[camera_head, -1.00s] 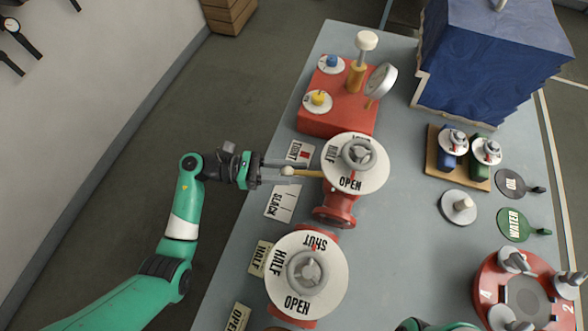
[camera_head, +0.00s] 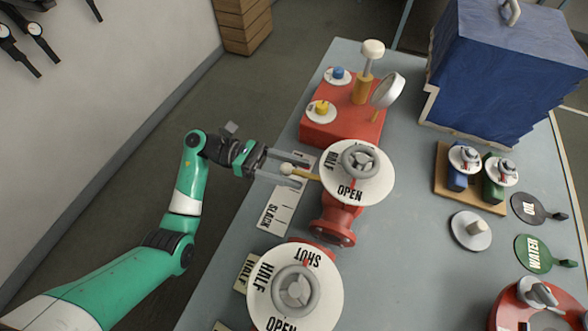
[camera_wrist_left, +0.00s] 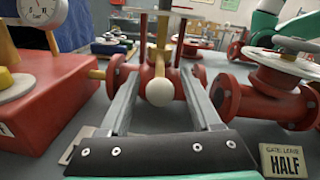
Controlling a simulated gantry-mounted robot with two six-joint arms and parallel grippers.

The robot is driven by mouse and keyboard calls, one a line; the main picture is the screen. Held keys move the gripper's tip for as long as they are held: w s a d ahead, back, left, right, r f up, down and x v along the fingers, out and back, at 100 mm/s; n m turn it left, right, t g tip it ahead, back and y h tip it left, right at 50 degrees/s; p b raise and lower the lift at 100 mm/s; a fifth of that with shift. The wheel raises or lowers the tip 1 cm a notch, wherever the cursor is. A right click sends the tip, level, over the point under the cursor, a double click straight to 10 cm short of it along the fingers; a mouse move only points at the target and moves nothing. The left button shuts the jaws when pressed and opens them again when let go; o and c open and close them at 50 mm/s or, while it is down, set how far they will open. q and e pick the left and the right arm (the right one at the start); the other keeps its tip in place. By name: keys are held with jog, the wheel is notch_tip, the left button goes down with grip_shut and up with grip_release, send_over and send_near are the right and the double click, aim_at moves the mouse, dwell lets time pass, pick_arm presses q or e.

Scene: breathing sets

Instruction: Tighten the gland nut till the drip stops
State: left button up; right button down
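The gland nut's lever (camera_head: 305,174) is a yellow rod with a pale ball end, sticking out left from the red far valve (camera_head: 338,215). My left gripper (camera_head: 300,173) has its two fingers apart, one on each side of the lever. In the left wrist view the ball (camera_wrist_left: 160,92) sits between the fingers with a visible gap on both sides. A TIGHT/SLACK card (camera_head: 282,207) lies under the gripper, which hides most of its TIGHT end. The handwheel plate (camera_head: 350,190) above the lever reads HALF and OPEN. No drip can be made out. My right gripper is not in view.
A second valve plate (camera_head: 262,300) stands nearer. A red gauge block (camera_head: 340,128) stands behind.

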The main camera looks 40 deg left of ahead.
pick_arm(q)
jog(key=b+v, duration=0.1)
jog(key=v, duration=1)
jog(key=shift+a, duration=0.3)
jog(key=shift+s, duration=0.1)
dwell(1.1)
